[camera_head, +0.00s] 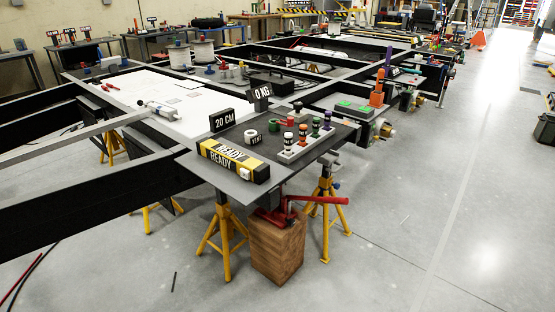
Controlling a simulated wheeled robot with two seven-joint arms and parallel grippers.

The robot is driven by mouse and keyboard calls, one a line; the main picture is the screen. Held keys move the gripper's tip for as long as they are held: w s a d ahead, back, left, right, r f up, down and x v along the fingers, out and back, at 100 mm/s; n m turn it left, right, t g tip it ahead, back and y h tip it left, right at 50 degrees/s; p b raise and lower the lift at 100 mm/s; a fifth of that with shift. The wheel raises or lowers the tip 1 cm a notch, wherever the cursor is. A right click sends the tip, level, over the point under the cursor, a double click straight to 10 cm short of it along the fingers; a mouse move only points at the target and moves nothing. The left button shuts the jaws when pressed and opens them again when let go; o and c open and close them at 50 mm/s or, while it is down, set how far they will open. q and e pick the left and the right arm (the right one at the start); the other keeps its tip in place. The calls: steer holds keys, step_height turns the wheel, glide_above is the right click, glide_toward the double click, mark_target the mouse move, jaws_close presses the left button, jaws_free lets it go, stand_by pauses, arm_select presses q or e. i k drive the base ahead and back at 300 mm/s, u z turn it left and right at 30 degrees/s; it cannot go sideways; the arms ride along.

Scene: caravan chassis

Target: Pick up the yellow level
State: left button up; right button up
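A yellow and black bar-shaped block (209,149) lies at the near left edge of the dark work plate (235,189) on the chassis corner. White "READY" lettering shows on its black panels, and a small white part is at its right end. It is the only yellow bar on this plate; I cannot tell for sure that it is the level. Neither of my grippers is in view.
Behind the block stand a "20 CM" sign (222,121) and a "0 KG" sign (261,92). A pale rack (294,156) of coloured-top bottles is to its right. A wooden block (277,248) and yellow stands (324,214) are below. The floor at right is open.

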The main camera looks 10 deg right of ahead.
mark_target(228, 158)
steer(key=z, duration=1.25)
steer(key=i, duration=1)
steer(key=u, duration=0.4)
